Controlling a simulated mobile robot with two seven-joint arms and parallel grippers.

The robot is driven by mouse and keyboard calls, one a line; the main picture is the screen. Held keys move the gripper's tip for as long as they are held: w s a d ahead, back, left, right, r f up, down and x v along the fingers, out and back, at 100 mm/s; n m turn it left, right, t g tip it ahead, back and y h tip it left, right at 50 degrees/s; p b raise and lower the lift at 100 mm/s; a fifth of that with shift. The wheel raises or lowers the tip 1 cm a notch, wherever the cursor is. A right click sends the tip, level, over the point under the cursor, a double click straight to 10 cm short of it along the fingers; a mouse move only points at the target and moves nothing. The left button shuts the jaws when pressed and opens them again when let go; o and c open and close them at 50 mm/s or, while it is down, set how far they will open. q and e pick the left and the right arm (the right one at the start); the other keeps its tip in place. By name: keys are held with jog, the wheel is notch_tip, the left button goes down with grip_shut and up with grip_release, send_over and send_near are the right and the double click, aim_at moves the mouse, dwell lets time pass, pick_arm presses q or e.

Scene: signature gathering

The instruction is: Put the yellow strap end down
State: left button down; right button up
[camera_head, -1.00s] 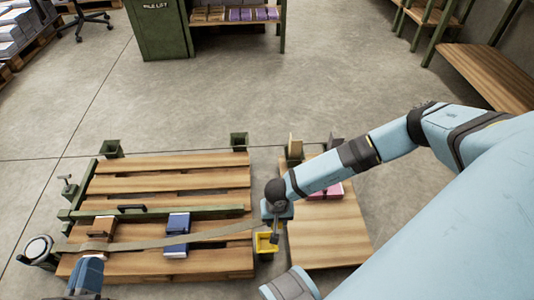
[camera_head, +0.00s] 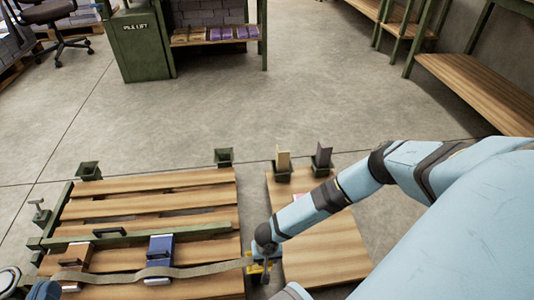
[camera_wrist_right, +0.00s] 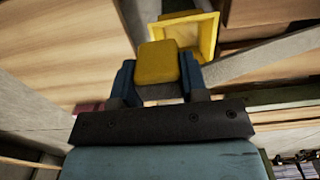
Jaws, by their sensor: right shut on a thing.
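The yellow strap end (camera_wrist_right: 157,63) is between the blue fingers of my right gripper (camera_wrist_right: 157,80) in the right wrist view. A yellow square open holder (camera_wrist_right: 207,38) is just beyond it; I cannot tell whether they touch. In the head view my right gripper (camera_head: 262,262) is at the right edge of the slatted pallet, largely covering the yellow holder (camera_head: 254,269). The grey-tan strap (camera_head: 205,270) runs left from there across a blue book (camera_head: 160,250) and a brown book (camera_head: 75,258). My left gripper (camera_head: 45,290) is at the bottom left, cut off, its opening unclear.
A green bar (camera_head: 140,234) with a handle crosses the slatted pallet (camera_head: 150,186). A second wooden pallet (camera_head: 325,258) lies at the right, partly under my right arm. Two upright blocks stand in holders (camera_head: 283,172) behind it.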

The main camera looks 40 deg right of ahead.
notch_tip(320, 180, down, 3)
jog(key=shift+f+b, duration=0.15)
jog(key=shift+b, duration=0.55)
jog(key=shift+f, duration=0.15)
pick_arm(q)
jog(key=shift+w+a+r+m+t, duration=0.15)
jog(key=shift+w+a+m+t, duration=0.15)
jog(key=shift+m, duration=0.4)
pick_arm(e)
jog(key=shift+f, duration=0.45)
pick_arm(q)
jog(key=shift+d, duration=0.1)
pick_arm(e)
jog(key=o, duration=1)
jog(key=shift+o, duration=0.2)
jog(key=shift+r, duration=0.1)
